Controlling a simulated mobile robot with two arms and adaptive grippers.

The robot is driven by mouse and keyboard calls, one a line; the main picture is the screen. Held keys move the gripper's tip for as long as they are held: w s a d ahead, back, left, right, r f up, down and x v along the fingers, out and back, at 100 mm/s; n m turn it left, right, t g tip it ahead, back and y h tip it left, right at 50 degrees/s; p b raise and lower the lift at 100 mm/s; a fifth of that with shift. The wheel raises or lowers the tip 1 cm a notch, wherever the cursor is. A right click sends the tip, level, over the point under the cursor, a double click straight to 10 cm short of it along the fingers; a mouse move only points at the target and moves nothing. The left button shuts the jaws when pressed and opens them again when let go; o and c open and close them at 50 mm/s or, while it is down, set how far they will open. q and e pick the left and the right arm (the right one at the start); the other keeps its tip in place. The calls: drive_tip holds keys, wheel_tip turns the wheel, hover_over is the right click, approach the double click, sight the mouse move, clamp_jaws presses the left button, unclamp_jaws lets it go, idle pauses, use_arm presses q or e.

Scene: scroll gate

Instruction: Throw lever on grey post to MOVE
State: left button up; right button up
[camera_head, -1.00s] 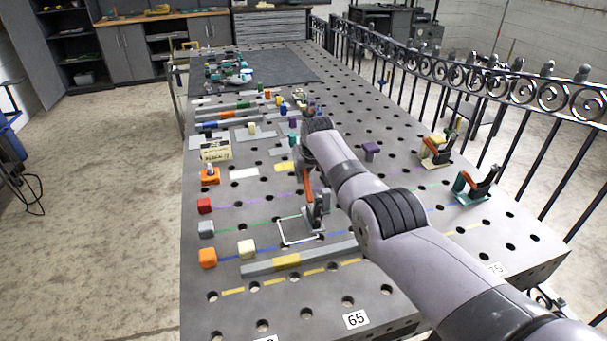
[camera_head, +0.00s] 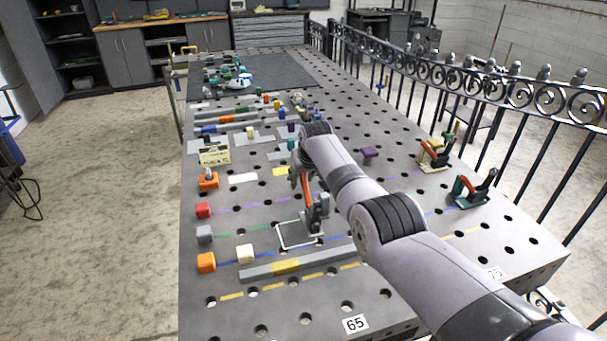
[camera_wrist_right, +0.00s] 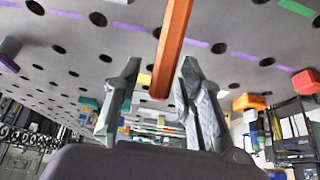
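A grey post (camera_head: 319,211) stands on the metal table beside a white rectangular outline, with an orange lever (camera_head: 306,190) rising from it. The lever also shows in the right wrist view (camera_wrist_right: 174,42), coming down from the top with its end close to the gap between my fingers. My right gripper (camera_head: 297,176) is at the lever's upper end, partly hidden by my arm. In the wrist view its two fingers (camera_wrist_right: 158,90) are spread apart, with the lever between or just beyond them. I cannot tell whether they touch it. My left gripper is not in view.
Two more orange-handled clamps, one cream-based (camera_head: 434,155) and one teal-based (camera_head: 472,190), stand at the right. Red (camera_head: 204,210), grey (camera_head: 204,234) and orange (camera_head: 206,262) blocks line the left edge. A grey bar (camera_head: 325,260) lies in front. A black railing (camera_head: 480,95) runs along the right.

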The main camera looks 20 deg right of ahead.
sight(308, 199)
drive_tip(key=v, duration=1.2)
drive_tip(key=shift+f, duration=0.1)
